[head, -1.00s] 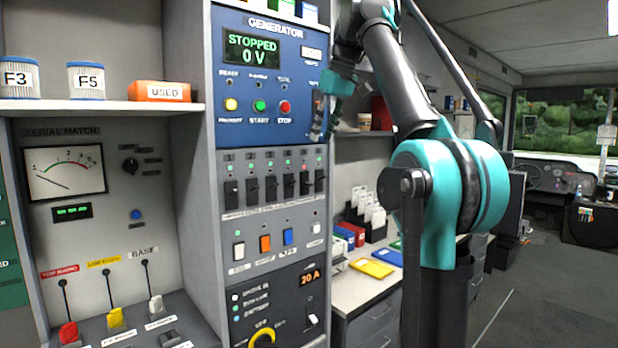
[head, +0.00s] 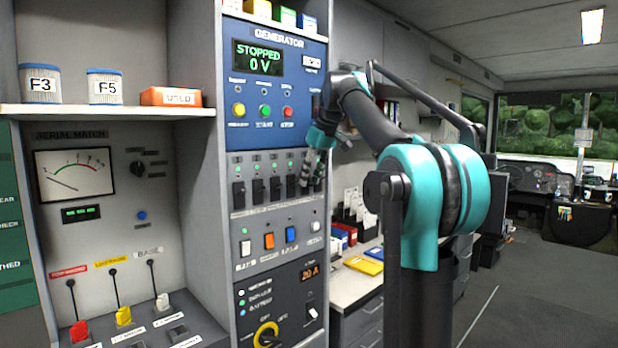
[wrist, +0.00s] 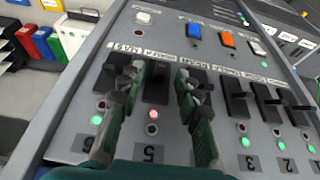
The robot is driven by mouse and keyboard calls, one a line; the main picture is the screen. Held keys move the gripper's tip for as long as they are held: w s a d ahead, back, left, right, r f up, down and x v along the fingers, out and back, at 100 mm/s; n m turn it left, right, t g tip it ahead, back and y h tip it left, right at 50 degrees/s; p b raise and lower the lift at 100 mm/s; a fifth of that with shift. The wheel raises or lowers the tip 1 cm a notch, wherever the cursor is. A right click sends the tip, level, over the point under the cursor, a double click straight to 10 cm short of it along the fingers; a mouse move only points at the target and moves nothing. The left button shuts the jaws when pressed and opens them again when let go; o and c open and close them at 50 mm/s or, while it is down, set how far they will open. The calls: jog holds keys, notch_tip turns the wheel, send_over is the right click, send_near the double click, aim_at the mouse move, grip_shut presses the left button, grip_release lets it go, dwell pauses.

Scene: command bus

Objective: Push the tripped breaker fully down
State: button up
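The breaker with a red light, number 5, is a dark switch (wrist: 157,88) on the grey breaker panel (wrist: 60,140). In the wrist view the panel appears upside down, and the red light (wrist: 152,114) and the 5 show below the switch. My gripper (wrist: 158,78) is open, with one finger on each side of this switch, over the neighbouring breakers. Contact cannot be told. In the head view my gripper (head: 311,180) is in front of the right end of the breaker row and hides breakers there. The other visible breakers have green lights.
Beside the row are white, orange (wrist: 227,39) and blue (wrist: 195,31) rocker switches. The generator panel (head: 272,130) above reads STOPPED, 0 V. A counter (head: 350,288) with binders lies right of the cabinet. Open floor is at the far right.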

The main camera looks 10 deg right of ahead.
grip_shut()
dwell(0.3)
jog(key=shift+s+d+f+t+y, duration=0.2)
jog(key=shift+f+t+y, duration=0.25)
jog(key=shift+t+y, duration=0.5)
jog(key=shift+s+d+f+t+y, duration=0.15)
jog(key=shift+f+t+y, duration=0.4)
jog(key=shift+t, duration=0.7)
jog(key=shift+a+r, duration=0.1)
grip_release()
